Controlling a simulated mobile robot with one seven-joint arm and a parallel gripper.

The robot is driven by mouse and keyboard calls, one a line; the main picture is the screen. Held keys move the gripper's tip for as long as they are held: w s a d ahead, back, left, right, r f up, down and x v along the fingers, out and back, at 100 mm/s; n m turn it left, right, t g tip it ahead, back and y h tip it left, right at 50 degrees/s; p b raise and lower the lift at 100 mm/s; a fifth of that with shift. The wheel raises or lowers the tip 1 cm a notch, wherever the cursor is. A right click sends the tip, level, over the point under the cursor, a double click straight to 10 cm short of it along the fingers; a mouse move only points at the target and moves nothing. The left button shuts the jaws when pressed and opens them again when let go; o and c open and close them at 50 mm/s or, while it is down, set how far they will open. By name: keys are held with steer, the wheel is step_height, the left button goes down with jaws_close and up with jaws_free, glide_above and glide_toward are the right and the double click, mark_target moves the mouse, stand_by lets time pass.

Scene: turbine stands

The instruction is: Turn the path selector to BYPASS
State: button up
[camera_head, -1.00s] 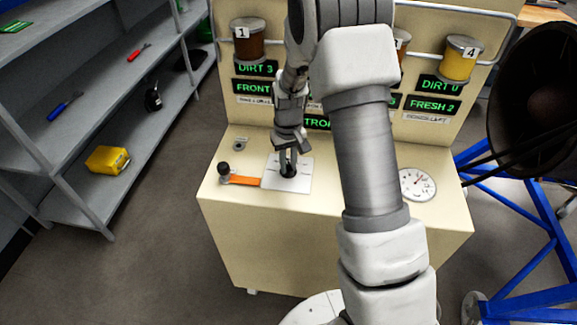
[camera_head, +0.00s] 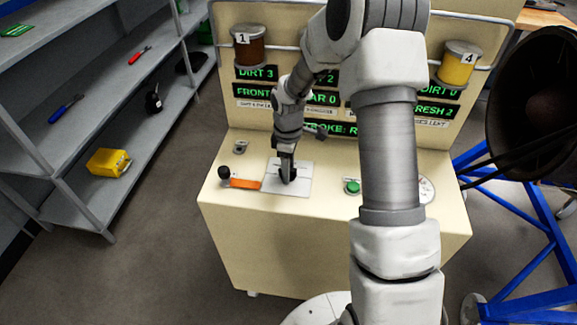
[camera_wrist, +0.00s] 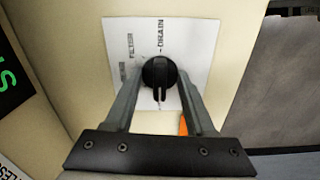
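The path selector is a round black knob with a raised ridge (camera_wrist: 160,78) on a white label plate (camera_wrist: 190,42). DRAIN and FILTER are readable on the plate; a third label at the left is partly hidden by a finger. The ridge lies in line with the DRAIN mark in the wrist view. My gripper (camera_wrist: 160,84) is down at the knob, one finger on each side; I cannot tell whether they press on it. In the head view my gripper (camera_head: 287,178) covers most of the knob, over the white plate (camera_head: 302,181) on the cream console.
An orange lever (camera_head: 243,184) with a black ball end lies just left of the plate. A green button (camera_head: 352,187) and a partly hidden gauge (camera_head: 427,188) are to the right. Jars and green displays line the back panel. Grey shelves (camera_head: 100,190) stand left.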

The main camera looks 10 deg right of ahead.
steer(key=shift+o, duration=0.8)
steer(key=shift+r, duration=0.15)
steer(key=shift+r+p, duration=1.8)
steer(key=shift+r, duration=0.55)
